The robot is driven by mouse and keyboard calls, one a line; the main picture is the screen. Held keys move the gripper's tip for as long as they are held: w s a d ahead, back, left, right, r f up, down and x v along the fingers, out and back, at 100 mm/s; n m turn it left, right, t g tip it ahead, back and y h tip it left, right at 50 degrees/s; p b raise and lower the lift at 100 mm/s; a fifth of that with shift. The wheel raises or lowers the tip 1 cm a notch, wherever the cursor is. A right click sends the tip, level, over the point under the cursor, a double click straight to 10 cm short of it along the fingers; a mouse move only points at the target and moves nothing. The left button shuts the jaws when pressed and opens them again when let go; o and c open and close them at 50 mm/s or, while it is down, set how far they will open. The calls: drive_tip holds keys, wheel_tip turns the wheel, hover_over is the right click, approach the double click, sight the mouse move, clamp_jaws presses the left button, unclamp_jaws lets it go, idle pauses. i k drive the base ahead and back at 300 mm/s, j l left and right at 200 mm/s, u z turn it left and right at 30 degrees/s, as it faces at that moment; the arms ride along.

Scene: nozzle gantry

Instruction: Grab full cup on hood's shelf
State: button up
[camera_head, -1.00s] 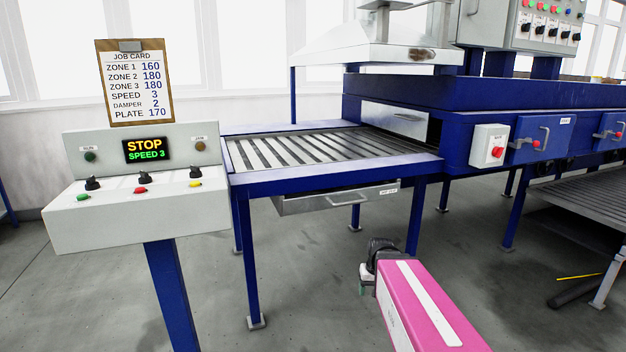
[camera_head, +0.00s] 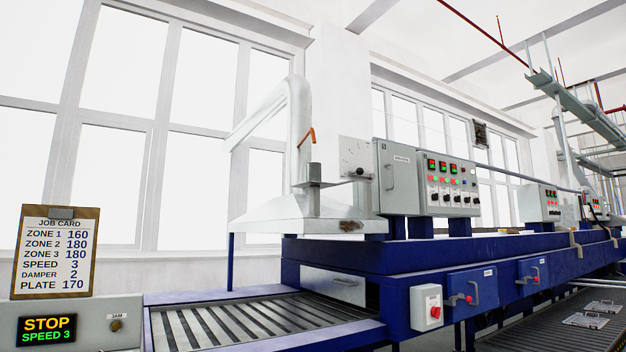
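The pale hood (camera_head: 275,212) stands over the near end of the blue oven, with a round duct (camera_head: 298,115) rising from it. On the hood's front is a narrow grey upright with a small shelf-like plate (camera_head: 302,187). A small grey cylinder (camera_head: 315,174) stands at this plate and may be the cup. It is too small to tell whether it is full. My gripper is not in view.
The slatted conveyor (camera_head: 240,322) runs into the oven below the hood. A control console (camera_head: 95,325) with a job card (camera_head: 55,252) is at the lower left. A damper plate (camera_head: 356,160) and control cabinet (camera_head: 450,187) stand right of the hood.

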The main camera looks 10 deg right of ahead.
sight(314, 170)
drive_tip(key=k+j+z, duration=0.1)
drive_tip(key=j+z, duration=0.25)
drive_tip(key=k+j+z, duration=0.2)
drive_tip(key=j+z, duration=0.15)
drive_tip(key=k+j+z, duration=0.2)
drive_tip(key=j+z, duration=0.15)
drive_tip(key=j, duration=0.05)
